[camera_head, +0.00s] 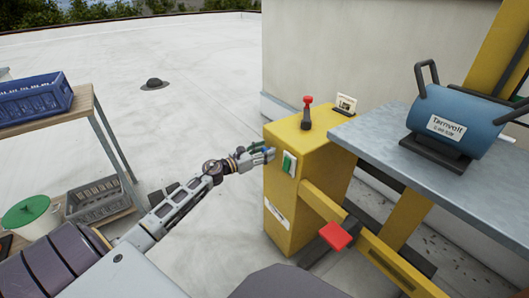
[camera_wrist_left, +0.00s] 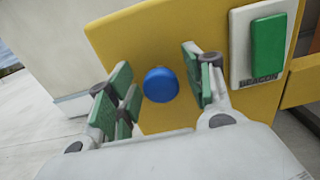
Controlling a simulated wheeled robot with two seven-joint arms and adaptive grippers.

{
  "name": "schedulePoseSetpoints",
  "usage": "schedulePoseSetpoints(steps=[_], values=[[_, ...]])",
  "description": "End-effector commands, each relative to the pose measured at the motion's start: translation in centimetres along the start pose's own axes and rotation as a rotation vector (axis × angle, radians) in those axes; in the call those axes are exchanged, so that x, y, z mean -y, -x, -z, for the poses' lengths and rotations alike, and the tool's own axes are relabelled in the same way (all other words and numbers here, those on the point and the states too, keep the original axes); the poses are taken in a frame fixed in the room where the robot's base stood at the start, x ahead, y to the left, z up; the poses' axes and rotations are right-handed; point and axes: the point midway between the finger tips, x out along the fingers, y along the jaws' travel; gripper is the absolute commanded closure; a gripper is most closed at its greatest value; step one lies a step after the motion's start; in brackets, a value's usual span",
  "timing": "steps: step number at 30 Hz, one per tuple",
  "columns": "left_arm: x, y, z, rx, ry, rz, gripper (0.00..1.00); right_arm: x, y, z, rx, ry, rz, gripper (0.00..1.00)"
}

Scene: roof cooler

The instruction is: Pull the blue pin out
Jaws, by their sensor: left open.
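The blue pin (camera_wrist_left: 161,84) shows its round head in the left wrist view, against the yellow face of the post (camera_wrist_left: 140,45). My left gripper (camera_head: 263,154) is at the left side of the yellow post (camera_head: 284,222) in the head view. Its green-padded fingers are open, with the pin's head seen between them. I cannot tell whether any finger touches it. In the head view I cannot make out the pin at the gripper. My right gripper is not in view.
A green BEACON switch (camera_wrist_left: 268,45) sits close right of the pin. A red-knobbed lever (camera_head: 307,112) stands on the post. A grey bench (camera_head: 440,165) carries a blue cylinder (camera_head: 458,120). A red pedal (camera_head: 335,236) is below. A shelf (camera_head: 112,150) with crates stands left.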

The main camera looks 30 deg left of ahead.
Motion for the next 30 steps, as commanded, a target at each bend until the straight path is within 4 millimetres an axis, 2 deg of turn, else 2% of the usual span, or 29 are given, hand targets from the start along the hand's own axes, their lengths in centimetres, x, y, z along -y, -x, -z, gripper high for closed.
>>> schedulePoseSetpoints(steps=[10,22,30], values=[[-0.01,-0.1,-0.02,0.0,-0.001,0.0,0.5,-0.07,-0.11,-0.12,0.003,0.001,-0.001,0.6],[0.0,-0.09,-0.02,0.0,-0.001,0.0,1.0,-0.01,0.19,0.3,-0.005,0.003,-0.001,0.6],[0.02,0.16,0.06,-0.001,0.0,0.0,1.0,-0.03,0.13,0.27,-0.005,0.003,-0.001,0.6]])
